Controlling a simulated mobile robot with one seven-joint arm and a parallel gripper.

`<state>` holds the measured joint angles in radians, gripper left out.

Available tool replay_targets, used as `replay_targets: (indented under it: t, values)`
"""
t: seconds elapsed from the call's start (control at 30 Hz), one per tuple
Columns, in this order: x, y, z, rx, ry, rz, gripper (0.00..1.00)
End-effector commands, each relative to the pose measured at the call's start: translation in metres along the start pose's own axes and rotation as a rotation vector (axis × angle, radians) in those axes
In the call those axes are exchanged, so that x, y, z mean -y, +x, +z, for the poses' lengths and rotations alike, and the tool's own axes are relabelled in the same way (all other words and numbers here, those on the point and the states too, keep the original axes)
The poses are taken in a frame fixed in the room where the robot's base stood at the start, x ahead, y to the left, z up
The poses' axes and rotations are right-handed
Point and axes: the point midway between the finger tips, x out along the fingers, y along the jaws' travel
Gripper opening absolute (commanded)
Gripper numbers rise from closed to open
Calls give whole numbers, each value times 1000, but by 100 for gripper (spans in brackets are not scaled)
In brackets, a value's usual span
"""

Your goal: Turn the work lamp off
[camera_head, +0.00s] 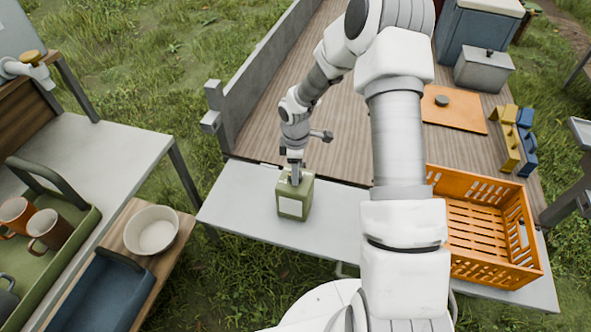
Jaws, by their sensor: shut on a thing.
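A small olive-green box with a pale front panel (293,207) stands upright on the light grey bench (237,199). It looks like the work lamp, but I cannot tell whether it is lit. My gripper (295,178) points down at its top, with the jaws shut on its upper part. The fingertips and the exact part between them are too small to make out, and any switch there is hidden.
An orange crate (490,263) stands at the bench's right. Behind lies a wooden deck with an orange board (455,108) and a grey lidded box (484,70). At left are a white bowl (152,230), a blue tray (101,296) and a green tray with mugs (64,254).

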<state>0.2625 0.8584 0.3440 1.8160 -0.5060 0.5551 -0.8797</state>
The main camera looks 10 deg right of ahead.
Motion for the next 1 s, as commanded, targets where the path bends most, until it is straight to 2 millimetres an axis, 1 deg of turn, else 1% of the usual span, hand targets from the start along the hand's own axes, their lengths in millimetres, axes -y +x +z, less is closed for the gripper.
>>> replay_targets:
  t: [0.2, 0.57, 0.6, 0.77, 1.0]
  values:
    - [0, 0, 0, 0, -33, 0, 0]
    - [0, 0, 0, 0, -38, 0, 0]
    - [0, 0, 0, 0, -38, 0, 52]
    - [0, 0, 0, 0, -37, 0, 81]
    - [0, 0, 0, 0, -37, 0, 81]
